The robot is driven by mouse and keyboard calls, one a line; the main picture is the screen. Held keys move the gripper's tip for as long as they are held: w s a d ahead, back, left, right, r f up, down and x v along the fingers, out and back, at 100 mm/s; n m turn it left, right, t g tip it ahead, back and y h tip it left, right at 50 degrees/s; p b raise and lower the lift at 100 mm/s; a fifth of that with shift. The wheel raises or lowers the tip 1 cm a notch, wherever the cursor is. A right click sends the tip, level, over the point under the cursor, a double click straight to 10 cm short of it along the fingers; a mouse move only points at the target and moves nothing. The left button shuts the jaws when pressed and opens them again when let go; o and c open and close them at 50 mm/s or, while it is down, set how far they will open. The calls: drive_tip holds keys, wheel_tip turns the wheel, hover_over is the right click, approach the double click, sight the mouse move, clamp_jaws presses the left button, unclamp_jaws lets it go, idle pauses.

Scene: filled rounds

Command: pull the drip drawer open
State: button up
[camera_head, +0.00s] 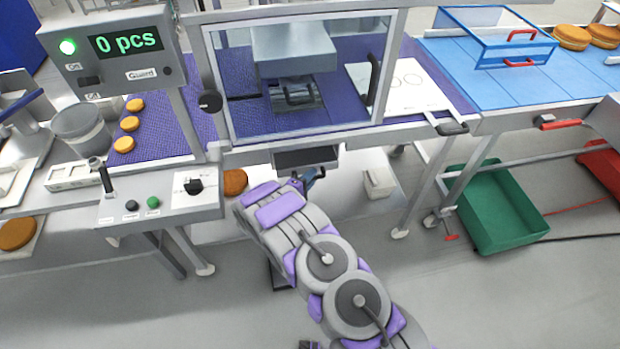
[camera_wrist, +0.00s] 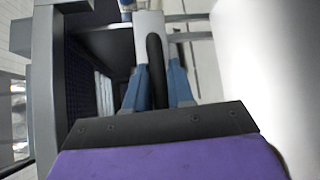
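The drip drawer (camera_head: 305,158) is a dark, shallow tray front under the guarded machine in the head view. In the wrist view I see a pale grey front (camera_wrist: 149,22) with a black bar handle (camera_wrist: 156,70), probably this drawer's. My gripper (camera_head: 314,176) is just below and in front of the drawer in the head view. In the wrist view its two blue fingers (camera_wrist: 158,88) lie one on each side of the black handle, close to it. I cannot tell whether they press on it. How far the drawer is out is unclear.
The clear guard (camera_head: 300,80) with its black handle (camera_head: 374,78) stands above. A control box (camera_head: 160,205) is to the left and a table leg (camera_head: 415,190) to the right. A green crate (camera_head: 500,240) sits on the floor at right. An orange round (camera_head: 234,182) lies beside my arm.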

clamp_jaws()
drive_tip(key=shift+s+f, duration=0.1)
drive_tip(key=s+d+p, duration=0.3)
drive_tip(key=s+p, duration=0.1)
drive_tip(key=s, duration=0.8)
drive_tip(key=s+d+p, duration=0.3)
drive_tip(key=s+d, duration=0.1)
drive_tip(key=s, duration=0.8)
drive_tip(key=shift+p, duration=0.35)
drive_tip(key=shift+s, duration=0.1)
drive_tip(key=shift+o, duration=2.3)
unclamp_jaws()
drive_tip(key=shift+a, duration=0.15)
